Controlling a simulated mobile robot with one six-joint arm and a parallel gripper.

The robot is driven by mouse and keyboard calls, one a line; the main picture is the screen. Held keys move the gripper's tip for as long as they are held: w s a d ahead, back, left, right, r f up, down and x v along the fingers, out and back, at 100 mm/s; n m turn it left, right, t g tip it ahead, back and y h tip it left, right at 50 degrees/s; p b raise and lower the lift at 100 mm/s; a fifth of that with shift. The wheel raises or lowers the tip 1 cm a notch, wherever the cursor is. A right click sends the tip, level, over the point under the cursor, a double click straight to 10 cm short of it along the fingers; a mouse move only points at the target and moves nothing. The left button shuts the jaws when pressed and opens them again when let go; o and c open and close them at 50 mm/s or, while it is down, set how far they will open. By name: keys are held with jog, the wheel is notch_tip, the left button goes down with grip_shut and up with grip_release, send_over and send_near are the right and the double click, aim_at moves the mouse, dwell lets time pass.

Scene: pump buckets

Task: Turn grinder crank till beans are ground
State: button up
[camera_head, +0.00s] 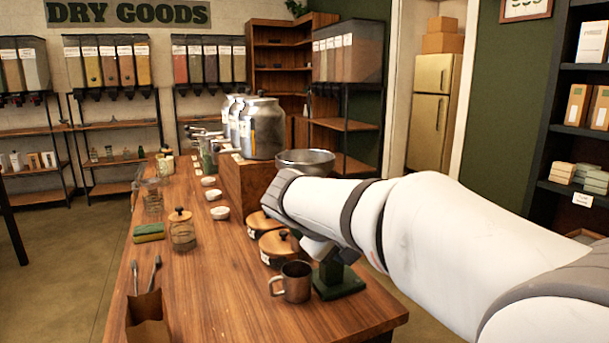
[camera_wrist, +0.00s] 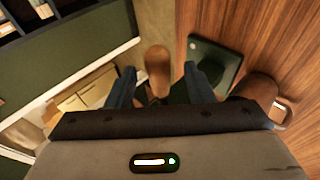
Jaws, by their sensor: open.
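The grinder shows in the head view as a dark green base (camera_head: 338,284) on the counter's near right part; my arm hides most of its top. In the wrist view its green base (camera_wrist: 222,52) lies on the wood, to the right of my fingers. A brown wooden knob (camera_wrist: 157,62), apparently the crank's, stands between the two fingers of my gripper (camera_wrist: 159,72). The fingers are open, with visible gaps on both sides of the knob. The crank arm and any beans are hidden.
A metal mug (camera_head: 296,284) stands close left of the grinder. Wood-lidded canisters (camera_head: 279,244) sit behind it. A steel bowl (camera_head: 306,161) and metal drums (camera_head: 262,128) stand on a wooden box. A glass jar (camera_head: 182,234) is further left. The counter's front middle is clear.

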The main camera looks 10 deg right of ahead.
jog(key=p+v, duration=0.3)
jog(key=v, duration=0.4)
dwell(0.5)
jog(key=shift+r, duration=0.1)
jog(key=s+d+m+g+y+p, duration=0.1)
jog(key=s+d+m+y+p, duration=0.1)
jog(key=s+p, duration=0.7)
jog(key=s+d+m+g+y+p, duration=0.2)
jog(key=s+y+p, duration=0.3)
jog(key=s+p, duration=0.3)
jog(key=shift+s+d+m+y+p, duration=0.2)
jog(key=shift+s+m+y+p, duration=0.1)
jog(key=shift+s+m+p, duration=0.15)
